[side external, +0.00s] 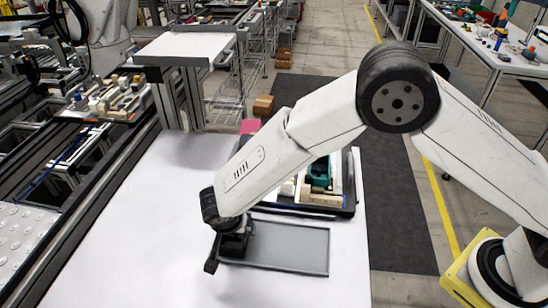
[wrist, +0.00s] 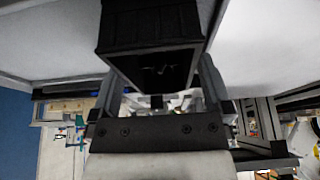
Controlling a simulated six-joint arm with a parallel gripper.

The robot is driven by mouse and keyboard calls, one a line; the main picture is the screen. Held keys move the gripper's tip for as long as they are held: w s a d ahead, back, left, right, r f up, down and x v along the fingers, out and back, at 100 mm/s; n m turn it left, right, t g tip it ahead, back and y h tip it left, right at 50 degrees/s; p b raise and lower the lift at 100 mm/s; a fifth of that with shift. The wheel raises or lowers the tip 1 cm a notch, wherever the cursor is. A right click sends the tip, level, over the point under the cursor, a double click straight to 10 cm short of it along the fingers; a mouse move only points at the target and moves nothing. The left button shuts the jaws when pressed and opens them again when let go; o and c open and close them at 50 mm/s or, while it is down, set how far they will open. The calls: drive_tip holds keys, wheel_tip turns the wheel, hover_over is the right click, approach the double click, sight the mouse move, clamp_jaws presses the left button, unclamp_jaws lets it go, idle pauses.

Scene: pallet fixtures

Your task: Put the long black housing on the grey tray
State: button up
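The grey tray (side external: 292,246) lies flat on the white table in the side external view, with its left end partly hidden by my gripper. My gripper (side external: 224,256) is low over the tray's left end. In the wrist view the black housing (wrist: 150,28) sits between the two fingers of my gripper (wrist: 160,82), which flank it closely and appear shut on it. In the side view only a small dark part shows below the wrist, so I cannot tell whether the housing touches the tray.
A dark-rimmed kit tray (side external: 322,208) with teal and beige parts stands just behind the grey tray, partly hidden by my arm. The white table (side external: 120,240) is clear to the left and in front. A raised white stand (side external: 185,47) is at the back left.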

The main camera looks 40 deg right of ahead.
drive_tip(key=v, duration=1.2)
drive_tip(key=shift+r, duration=0.15)
drive_tip(key=shift+d, duration=0.1)
idle(0.5)
drive_tip(key=s+d+r+n+g+y, duration=0.1)
drive_tip(key=d+n, duration=0.1)
drive_tip(key=d, duration=0.7)
drive_tip(key=s+d+r+n+g+y, duration=0.1)
drive_tip(key=s+d+n, duration=0.15)
drive_tip(key=d, duration=0.65)
drive_tip(key=s+d+n+t+y, duration=0.1)
drive_tip(key=s+d+n, duration=0.3)
drive_tip(key=s+d, duration=0.5)
drive_tip(key=d, duration=0.3)
drive_tip(key=shift+d+f, duration=0.2)
drive_tip(key=shift+n, duration=0.25)
